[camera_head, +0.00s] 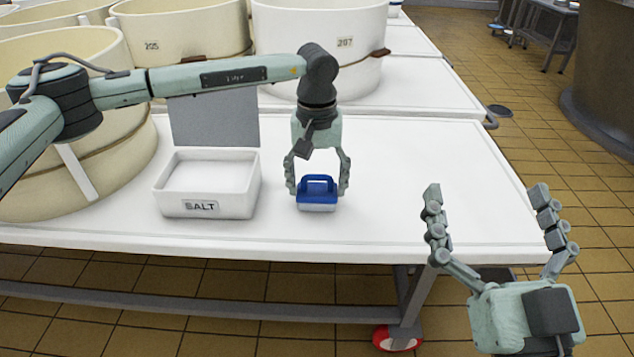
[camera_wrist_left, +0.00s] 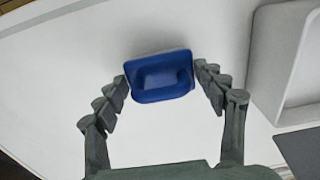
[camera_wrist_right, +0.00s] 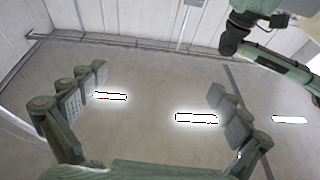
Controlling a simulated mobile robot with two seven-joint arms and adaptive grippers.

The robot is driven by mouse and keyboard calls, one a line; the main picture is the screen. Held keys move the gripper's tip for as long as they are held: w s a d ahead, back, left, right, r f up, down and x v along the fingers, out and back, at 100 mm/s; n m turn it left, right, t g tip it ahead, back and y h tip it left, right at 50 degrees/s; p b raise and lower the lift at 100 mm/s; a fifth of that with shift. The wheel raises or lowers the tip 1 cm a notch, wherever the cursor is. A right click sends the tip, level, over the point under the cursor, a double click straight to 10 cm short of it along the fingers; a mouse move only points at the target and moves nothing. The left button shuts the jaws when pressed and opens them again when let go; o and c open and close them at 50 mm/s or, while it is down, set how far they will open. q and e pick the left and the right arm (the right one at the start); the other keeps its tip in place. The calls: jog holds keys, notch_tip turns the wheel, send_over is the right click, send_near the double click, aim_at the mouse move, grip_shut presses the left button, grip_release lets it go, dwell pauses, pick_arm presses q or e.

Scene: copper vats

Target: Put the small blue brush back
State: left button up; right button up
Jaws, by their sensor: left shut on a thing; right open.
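The small blue brush (camera_head: 317,196) has a blue handle loop on top and pale bristles below. It is at the white table's front part, right of the salt box; whether its bristles touch the table I cannot tell. My left gripper (camera_head: 317,188) comes down from above, its fingers shut on the brush's two sides. In the left wrist view the brush (camera_wrist_left: 161,77) sits between the fingertips (camera_wrist_left: 163,82). My right gripper (camera_head: 490,200) is open and empty in front of the table's right end, fingers pointing up. The right wrist view shows its fingers (camera_wrist_right: 160,95) apart.
A white box marked SALT (camera_head: 206,190) stands with its grey lid (camera_head: 214,118) raised, close left of the brush. Large cream vats (camera_head: 320,40) stand behind and at left. The table (camera_head: 430,160) is clear to the brush's right.

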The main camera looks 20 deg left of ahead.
aim_at(317, 176)
pick_arm(q)
jog(key=o, duration=1)
pick_arm(e)
jog(key=shift+r, duration=0.15)
pick_arm(q)
jog(key=shift+r, duration=0.25)
notch_tip(317, 176, up, 11)
jog(key=shift+f+p, duration=0.1)
jog(key=shift+p, duration=0.55)
jog(key=shift+r, duration=0.5)
pick_arm(e)
notch_tip(317, 176, down, 6)
jog(key=w+d+g+h, duration=0.1)
jog(key=g, duration=0.1)
jog(key=shift+w+d+r+g+h, duration=0.15)
jog(key=shift+w+d+g+h, duration=0.05)
jog(key=shift+w+g+h, duration=0.2)
